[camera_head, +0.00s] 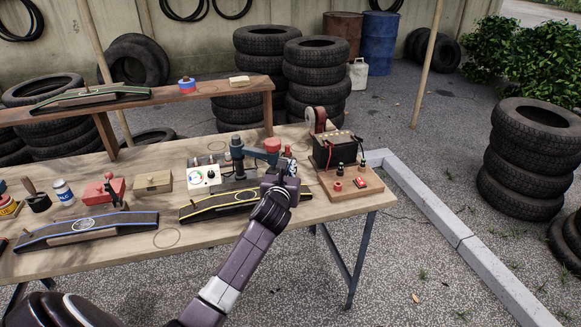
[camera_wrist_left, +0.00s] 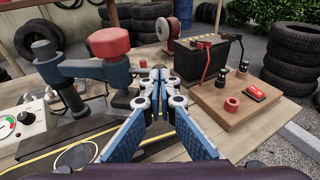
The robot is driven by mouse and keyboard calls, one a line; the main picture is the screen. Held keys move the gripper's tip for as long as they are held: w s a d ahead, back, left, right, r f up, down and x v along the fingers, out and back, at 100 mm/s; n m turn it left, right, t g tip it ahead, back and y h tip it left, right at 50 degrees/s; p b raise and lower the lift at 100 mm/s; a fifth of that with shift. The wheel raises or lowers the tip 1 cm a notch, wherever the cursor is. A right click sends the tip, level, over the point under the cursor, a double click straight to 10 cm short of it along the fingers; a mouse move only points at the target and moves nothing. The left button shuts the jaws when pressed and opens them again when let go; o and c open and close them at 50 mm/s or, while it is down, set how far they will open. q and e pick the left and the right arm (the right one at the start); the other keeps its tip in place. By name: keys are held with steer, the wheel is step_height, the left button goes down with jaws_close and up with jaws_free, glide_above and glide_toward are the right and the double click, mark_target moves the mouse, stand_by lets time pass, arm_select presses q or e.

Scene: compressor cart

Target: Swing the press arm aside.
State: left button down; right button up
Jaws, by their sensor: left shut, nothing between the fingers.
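The press arm (camera_head: 259,155) is a blue-grey bar on an upright post (camera_head: 237,152), with a red knob (camera_head: 272,145) at its free end. In the left wrist view the press arm (camera_wrist_left: 92,70) reaches right from its post, and the red knob (camera_wrist_left: 108,42) sits on top of its end. My left gripper (camera_head: 283,176) is shut and empty. In the left wrist view its fingertips (camera_wrist_left: 158,80) are just right of the arm's end; I cannot tell if they touch it. My right gripper is not in view.
A wooden board with a black battery (camera_head: 336,148) stands right of the gripper. A white box with a gauge (camera_head: 203,178) is left of the post. A black ramp with a yellow line (camera_head: 215,204) lies in front. A raised shelf (camera_head: 220,87) runs behind.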

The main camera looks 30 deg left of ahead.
arm_select(q)
steer(key=shift+w, duration=0.2)
stand_by(0.3)
steer(key=w+a+n+g+y+b, duration=0.1)
steer(key=w+a+n+g+y, duration=0.1)
steer(key=w, duration=0.7)
steer(key=shift+w+a+r+n+y, duration=0.15)
steer(key=shift+w+a+n+y, duration=0.15)
steer(key=shift+n+y, duration=0.35)
steer(key=shift+a+r, duration=0.1)
steer(key=shift+r, duration=0.05)
